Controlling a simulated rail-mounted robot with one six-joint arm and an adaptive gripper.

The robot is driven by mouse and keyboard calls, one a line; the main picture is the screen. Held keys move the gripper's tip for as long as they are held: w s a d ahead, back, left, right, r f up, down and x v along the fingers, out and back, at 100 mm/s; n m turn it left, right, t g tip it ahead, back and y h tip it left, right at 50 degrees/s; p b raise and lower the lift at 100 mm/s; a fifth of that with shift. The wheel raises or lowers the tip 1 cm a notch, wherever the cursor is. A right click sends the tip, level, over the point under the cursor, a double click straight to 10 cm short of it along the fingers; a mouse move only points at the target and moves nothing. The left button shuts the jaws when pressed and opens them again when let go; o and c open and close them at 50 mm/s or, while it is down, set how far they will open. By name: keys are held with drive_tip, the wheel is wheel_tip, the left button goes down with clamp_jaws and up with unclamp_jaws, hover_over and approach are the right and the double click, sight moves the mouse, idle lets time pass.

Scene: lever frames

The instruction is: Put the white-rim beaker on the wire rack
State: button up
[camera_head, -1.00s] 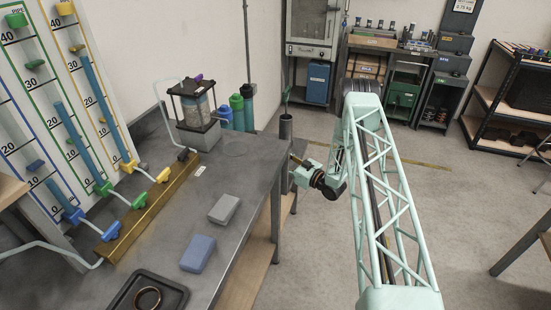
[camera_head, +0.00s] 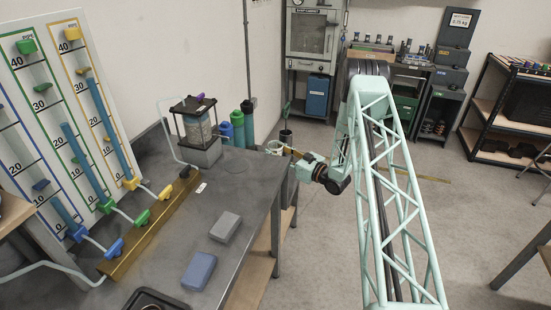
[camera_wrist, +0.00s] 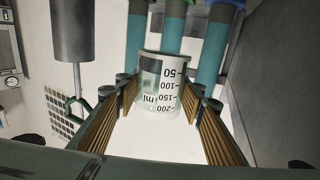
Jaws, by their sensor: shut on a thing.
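My gripper (camera_wrist: 162,108) is shut on a clear beaker (camera_wrist: 161,88) with black volume marks, which stands between the two ribbed fingers in the wrist view. In the head view the pale beaker (camera_head: 274,147) shows small at the tip of my gripper (camera_head: 286,155), beside the far right edge of the grey bench. I cannot make out a wire rack in either view.
The bench (camera_head: 165,235) carries a grey block (camera_head: 226,227), a blue block (camera_head: 199,271) and a brass manifold (camera_head: 150,228) with coloured valves. A pump-like unit (camera_head: 198,130) and several coloured cylinders (camera_head: 237,128) stand at the bench's far end. Open floor lies to the right.

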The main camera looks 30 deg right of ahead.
drive_tip(key=shift+r+p, duration=0.4)
drive_tip(key=shift+r, duration=2.15)
drive_tip(key=shift+d, duration=0.15)
